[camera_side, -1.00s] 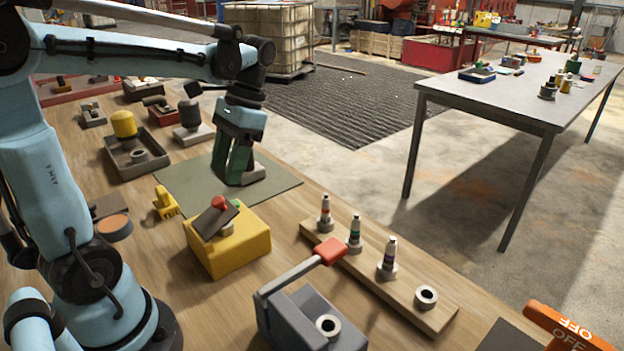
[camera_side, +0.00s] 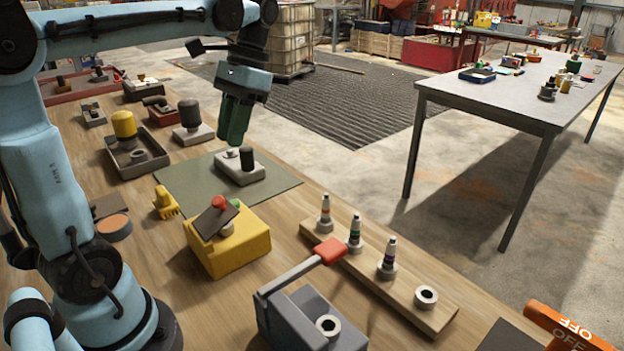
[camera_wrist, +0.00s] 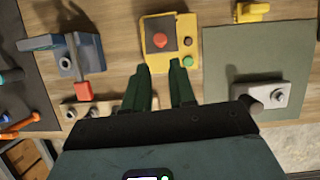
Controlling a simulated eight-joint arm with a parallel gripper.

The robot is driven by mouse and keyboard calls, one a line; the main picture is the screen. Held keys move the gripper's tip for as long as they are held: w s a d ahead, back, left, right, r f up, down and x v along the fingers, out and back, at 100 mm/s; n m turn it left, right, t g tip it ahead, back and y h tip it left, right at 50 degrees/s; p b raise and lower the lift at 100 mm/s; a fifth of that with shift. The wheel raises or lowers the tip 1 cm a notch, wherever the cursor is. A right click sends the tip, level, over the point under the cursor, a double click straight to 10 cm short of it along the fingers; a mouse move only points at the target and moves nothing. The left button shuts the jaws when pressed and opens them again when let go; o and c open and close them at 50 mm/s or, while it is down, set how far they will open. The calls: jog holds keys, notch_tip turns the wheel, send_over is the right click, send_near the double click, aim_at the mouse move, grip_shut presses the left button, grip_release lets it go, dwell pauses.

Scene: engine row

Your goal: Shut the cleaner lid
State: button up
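The yellow box (camera_side: 230,250) stands on the bench, front centre. Its dark lid (camera_side: 213,222), with a red knob (camera_side: 218,203), sits tilted up on top. In the wrist view the yellow box (camera_wrist: 168,64) lies just beyond my fingertips, with the dark lid (camera_wrist: 152,30), the red knob (camera_wrist: 160,40) and a green button on it. I take this box to be the cleaner; no label shows. My gripper (camera_side: 232,142) is above and behind the box, over the green mat. In the wrist view my gripper (camera_wrist: 160,66) has its green fingers apart, with nothing between them.
A pale block (camera_side: 240,170) with a dark cylinder and a round knob sits on the green mat (camera_side: 190,185) beneath my gripper. A grey lever device (camera_side: 300,315) with a red handle and a wooden rack (camera_side: 400,298) of pegs stand right of the box. A yellow clip (camera_side: 165,203) lies left.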

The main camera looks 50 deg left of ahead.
jog(key=s+n+t, duration=0.1)
jog(key=s+a+r+n+t+h, duration=0.1)
jog(key=s+n, duration=0.1)
jog(key=s+r+n, duration=0.1)
jog(key=s+n, duration=0.1)
jog(key=shift+s+a+t+h, duration=0.25)
jog(key=shift+a+t+h, duration=0.05)
jog(key=shift+a+t, duration=0.1)
grip_shut()
jog(key=s+n+t, duration=0.4)
jog(key=s+n, duration=0.1)
jog(key=n, duration=0.3)
jog(key=n+t+y, duration=0.1)
jog(key=n+t, duration=0.1)
jog(key=n, duration=0.2)
send_near(218, 198)
jog(key=x, duration=0.6)
jog(key=shift+f, duration=0.45)
jog(key=shift+w+f+g, duration=0.3)
jog(key=shift+w+g, duration=0.2)
jog(key=shift+g, duration=0.25)
jog(key=shift+w+f+g, duration=0.3)
jog(key=shift+w+g, duration=0.25)
jog(key=shift+g, duration=0.2)
jog(key=shift+w+f, duration=0.45)
jog(key=shift+s+r, duration=0.35)
jog(key=shift+s, duration=0.45)
